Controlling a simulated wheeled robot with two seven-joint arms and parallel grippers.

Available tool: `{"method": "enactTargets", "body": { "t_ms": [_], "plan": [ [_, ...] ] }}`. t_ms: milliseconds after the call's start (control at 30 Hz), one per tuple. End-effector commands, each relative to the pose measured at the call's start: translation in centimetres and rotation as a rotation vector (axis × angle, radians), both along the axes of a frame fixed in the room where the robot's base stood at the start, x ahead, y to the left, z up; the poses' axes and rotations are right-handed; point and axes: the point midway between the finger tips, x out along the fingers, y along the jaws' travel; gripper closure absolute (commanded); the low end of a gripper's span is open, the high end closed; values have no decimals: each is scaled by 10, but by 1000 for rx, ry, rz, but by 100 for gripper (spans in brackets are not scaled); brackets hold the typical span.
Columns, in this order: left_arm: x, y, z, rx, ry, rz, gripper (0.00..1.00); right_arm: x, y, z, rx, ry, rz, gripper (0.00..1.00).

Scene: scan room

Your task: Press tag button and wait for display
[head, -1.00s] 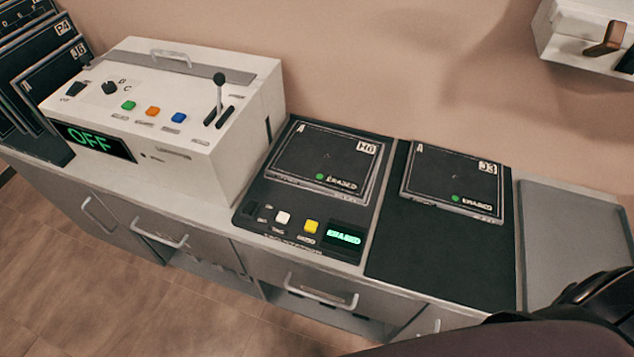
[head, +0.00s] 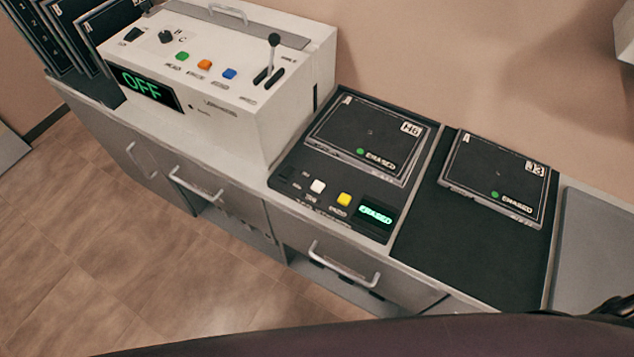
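A black reader panel (head: 287,190) lies on the counter. The labels under the buttons are too small to read surely; the white one's may be TAG. A cassette marked H6 (head: 366,138) lies on the panel, with a green dot and ERASED on it. Neither gripper shows; only a dark part of my own body fills the bottom edge.
A cassette marked J3 (head: 497,174) lies on a black mat (head: 450,246) at right. A grey tray (head: 598,247) is beyond it. Several cassettes stand upright far left.

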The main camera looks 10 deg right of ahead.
Motion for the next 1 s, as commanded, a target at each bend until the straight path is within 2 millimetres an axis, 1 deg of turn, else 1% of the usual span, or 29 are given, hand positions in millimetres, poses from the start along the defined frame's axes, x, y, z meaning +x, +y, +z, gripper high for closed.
{"method": "enactTargets", "body": {
  "t_ms": [33, 300, 367, 400, 1000],
  "plan": [
    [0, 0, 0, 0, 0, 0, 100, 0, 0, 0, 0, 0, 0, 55],
    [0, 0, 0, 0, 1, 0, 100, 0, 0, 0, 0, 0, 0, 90],
    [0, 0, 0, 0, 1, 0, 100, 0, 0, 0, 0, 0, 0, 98],
    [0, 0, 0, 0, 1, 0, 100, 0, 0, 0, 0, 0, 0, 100],
    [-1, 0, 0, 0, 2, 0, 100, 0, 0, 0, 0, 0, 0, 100]
  ]
}}
